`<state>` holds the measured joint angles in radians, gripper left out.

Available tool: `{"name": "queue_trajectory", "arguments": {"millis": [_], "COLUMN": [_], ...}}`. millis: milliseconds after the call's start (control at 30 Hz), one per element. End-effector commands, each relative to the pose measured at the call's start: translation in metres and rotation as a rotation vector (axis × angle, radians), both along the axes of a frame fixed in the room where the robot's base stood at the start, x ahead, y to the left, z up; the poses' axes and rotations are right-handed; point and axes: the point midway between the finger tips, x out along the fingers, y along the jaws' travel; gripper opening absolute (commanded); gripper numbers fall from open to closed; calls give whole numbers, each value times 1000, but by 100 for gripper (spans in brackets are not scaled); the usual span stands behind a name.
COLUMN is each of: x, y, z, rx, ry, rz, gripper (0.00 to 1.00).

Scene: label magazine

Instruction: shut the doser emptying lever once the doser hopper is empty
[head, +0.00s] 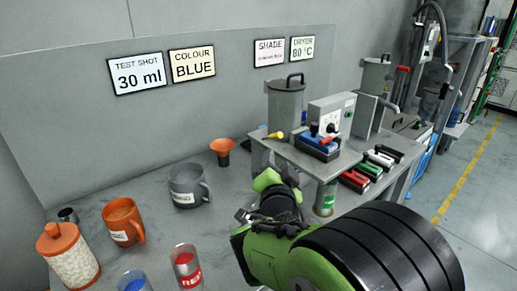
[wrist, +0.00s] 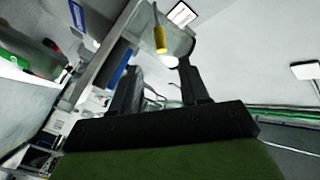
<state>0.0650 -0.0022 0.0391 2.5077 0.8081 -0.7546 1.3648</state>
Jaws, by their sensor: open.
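The doser hopper (head: 285,103) is a grey lidded cylinder on the raised shelf in the head view. Its inside is hidden, so I cannot tell whether it is empty. A lever with a yellow grip (head: 274,136), apparently the emptying lever, sticks out at its lower left. The yellow grip (wrist: 160,39) also shows in the wrist view, beyond my fingertips and apart from them. My gripper (wrist: 160,68) is open, with nothing between its fingers.
A jar with a green label (head: 325,197) stands below the shelf. A control box (head: 331,115) and blue block (head: 318,145) are beside the hopper. An orange funnel (head: 222,147), grey mug (head: 187,186) and orange mug (head: 122,221) stand on the bench at left.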

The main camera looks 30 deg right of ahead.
Motion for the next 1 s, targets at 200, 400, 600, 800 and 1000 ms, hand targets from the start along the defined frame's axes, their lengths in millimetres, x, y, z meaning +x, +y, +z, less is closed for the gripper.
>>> {"name": "queue_trajectory", "arguments": {"millis": [200,400,600,800,1000], "x": [40,82,115,126,126], "y": [-29,-57,-77,-84,-84], "z": [8,8,6,4,4], "rx": [3,1,2,0,1], "ry": [4,2,1,2,3], "rz": [-7,-6,-3,-2,-2], "gripper": [45,45,45,45,42]}}
